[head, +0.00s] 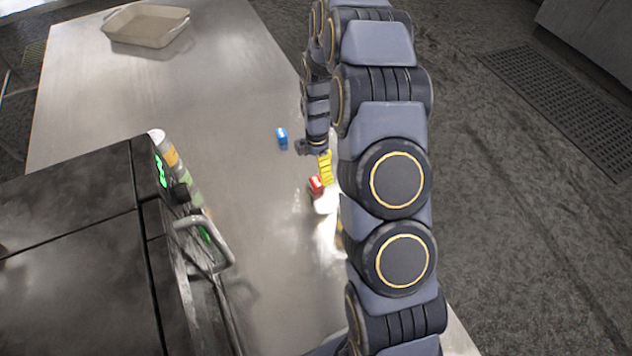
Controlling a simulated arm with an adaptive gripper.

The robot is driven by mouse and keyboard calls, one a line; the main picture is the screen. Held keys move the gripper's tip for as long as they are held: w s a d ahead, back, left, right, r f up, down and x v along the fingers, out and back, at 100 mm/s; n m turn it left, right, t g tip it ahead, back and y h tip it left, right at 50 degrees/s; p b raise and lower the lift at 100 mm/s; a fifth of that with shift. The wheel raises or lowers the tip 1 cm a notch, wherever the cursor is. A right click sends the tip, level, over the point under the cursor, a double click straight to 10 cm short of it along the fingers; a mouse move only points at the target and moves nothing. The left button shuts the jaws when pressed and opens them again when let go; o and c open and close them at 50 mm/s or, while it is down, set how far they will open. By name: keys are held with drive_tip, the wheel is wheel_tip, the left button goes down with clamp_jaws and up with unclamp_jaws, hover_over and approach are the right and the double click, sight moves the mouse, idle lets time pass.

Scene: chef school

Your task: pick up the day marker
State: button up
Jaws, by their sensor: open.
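No thing here can be told for certain as the day marker; two small coloured objects lie on the steel table (235,95). A small red object (316,184) lies near the table's right side, just below the end of my arm in the picture. A small blue object (282,137) lies farther back and to the left. My gripper (324,170) is a small dark and yellow shape at the arm's end, close by the red object. It is open. Its fingertips are too small to make out, and I cannot tell whether it touches the red object.
A dark box-shaped appliance (70,220) with a metal handle (208,245) and green display stands at the left. Bottles (178,170) stand along its right side. A beige tray (146,25) sits at the far left. The table between the tray and the blue object is clear.

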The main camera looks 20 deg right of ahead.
sight(316, 181)
drive_tip(key=f, duration=0.6)
drive_tip(key=shift+s+a+f, duration=0.2)
drive_tip(key=shift+s+f, duration=0.1)
drive_tip(key=c, duration=1.1)
